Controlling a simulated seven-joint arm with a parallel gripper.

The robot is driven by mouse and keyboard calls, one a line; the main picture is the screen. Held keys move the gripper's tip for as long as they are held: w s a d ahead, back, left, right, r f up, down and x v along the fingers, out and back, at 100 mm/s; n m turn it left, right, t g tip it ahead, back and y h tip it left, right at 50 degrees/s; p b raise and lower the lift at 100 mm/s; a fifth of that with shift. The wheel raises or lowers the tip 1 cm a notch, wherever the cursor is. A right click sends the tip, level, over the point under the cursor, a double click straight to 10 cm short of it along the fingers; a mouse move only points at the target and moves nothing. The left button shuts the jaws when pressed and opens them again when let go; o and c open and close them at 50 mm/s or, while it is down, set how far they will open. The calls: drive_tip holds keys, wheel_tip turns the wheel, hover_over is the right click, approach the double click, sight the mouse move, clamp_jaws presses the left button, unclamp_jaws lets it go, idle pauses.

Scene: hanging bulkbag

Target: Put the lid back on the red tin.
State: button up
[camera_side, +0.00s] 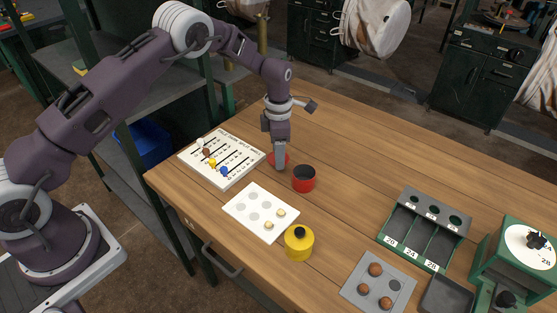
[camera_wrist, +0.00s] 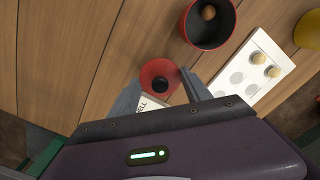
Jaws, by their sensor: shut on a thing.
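The red tin (camera_side: 303,180) stands open on the wooden table, with its dark inside showing. In the wrist view the tin (camera_wrist: 188,30) has a small brown ball (camera_wrist: 208,12) inside. The red lid (camera_side: 271,158) is behind and left of the tin, at my fingertips. In the wrist view the lid (camera_wrist: 158,68) shows its dark knob between my fingers. My gripper (camera_side: 280,166) points down and is shut on the lid, apart from the tin. The fingers (camera_wrist: 163,88) hide part of the lid. I cannot tell whether the lid touches the table.
A white peg board (camera_side: 222,160) lies left of my gripper. A white card with round spots (camera_side: 250,222) and a yellow tin with a black knob (camera_side: 298,245) are in front. A grey sorting rack (camera_side: 425,225) and grey tray of brown balls (camera_side: 365,268) stand right. The table behind the red tin is clear.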

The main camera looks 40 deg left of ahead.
wheel_tip(320, 180, up, 6)
drive_tip(key=shift+d+r, duration=0.1)
drive_tip(key=s+d+r, duration=0.1)
drive_tip(key=d+r, duration=0.2)
drive_tip(key=d, duration=0.6)
drive_tip(key=shift+d+f, duration=0.15)
drive_tip(key=shift+f, duration=3)
drive_tip(key=shift+f, duration=0.15)
drive_tip(key=o, duration=1.4)
drive_tip(key=shift+o, duration=0.2)
drive_tip(key=o, duration=0.4)
drive_tip(key=shift+c, duration=0.2)
